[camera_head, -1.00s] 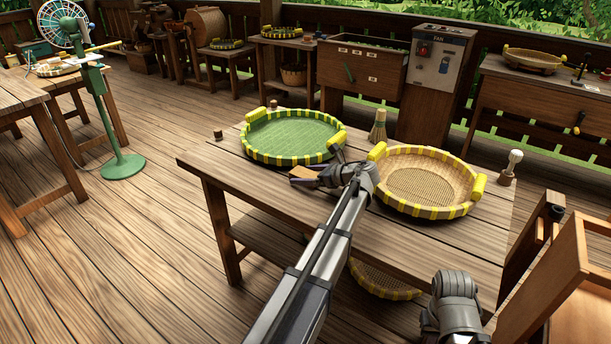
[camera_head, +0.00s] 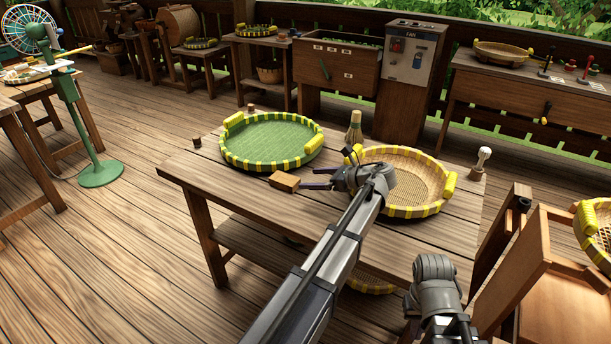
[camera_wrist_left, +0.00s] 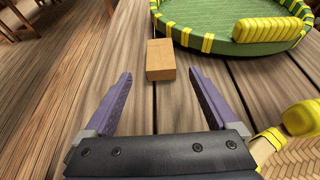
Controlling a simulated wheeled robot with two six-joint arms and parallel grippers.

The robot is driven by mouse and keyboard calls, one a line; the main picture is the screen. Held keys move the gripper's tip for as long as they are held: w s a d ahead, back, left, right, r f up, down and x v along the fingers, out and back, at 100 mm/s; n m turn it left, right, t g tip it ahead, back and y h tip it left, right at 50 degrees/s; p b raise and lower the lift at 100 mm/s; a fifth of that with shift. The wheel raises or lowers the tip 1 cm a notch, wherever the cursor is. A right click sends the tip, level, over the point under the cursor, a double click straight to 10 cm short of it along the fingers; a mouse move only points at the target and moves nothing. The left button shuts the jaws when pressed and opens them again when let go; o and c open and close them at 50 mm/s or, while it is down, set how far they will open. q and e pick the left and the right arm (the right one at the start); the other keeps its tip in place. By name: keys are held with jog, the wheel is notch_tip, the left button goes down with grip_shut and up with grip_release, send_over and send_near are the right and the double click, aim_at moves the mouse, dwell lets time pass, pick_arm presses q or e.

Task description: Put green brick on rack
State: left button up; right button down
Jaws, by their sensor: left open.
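A small tan-brown brick (camera_head: 285,181) lies on the wooden table in front of the green-lined round tray; no brick of green colour shows. In the left wrist view the brick (camera_wrist_left: 160,60) sits ahead of and between the fingertips, with a gap on each side. My left gripper (camera_head: 316,178) is open and empty, just right of the brick; its purple fingers also show in the left wrist view (camera_wrist_left: 160,76). A grey part of my right arm is at the bottom right, but its gripper is not visible. A wooden frame (camera_head: 525,265) at right may be the rack; I cannot tell.
The green-lined tray (camera_head: 313,157) with yellow trim stands behind the brick. A woven tray (camera_head: 388,213) is at right, partly behind my left arm. The table's front left is clear.

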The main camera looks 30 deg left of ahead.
aim_at(285, 179)
pick_arm(q)
jog(key=shift+d, duration=0.1)
jog(key=shift+c, duration=0.4)
jog(key=b+x, duration=0.1)
jog(key=x, duration=0.1)
jog(key=b+x, duration=0.1)
jog(key=x, duration=0.1)
jog(key=shift+w+f, duration=0.2)
jog(key=shift+f, duration=0.25)
jog(key=shift+c, duration=0.8)
jog(key=shift+r, duration=0.15)
jog(key=shift+a+f+b, duration=0.2)
jog(key=shift+a+b, duration=0.1)
jog(key=shift+a, duration=0.3)
jog(key=shift+b+x, duration=1.1)
jog(key=shift+x, duration=2.25)
jog(key=shift+s+r, duration=0.1)
jog(key=shift+r, duration=0.1)
grip_shut()
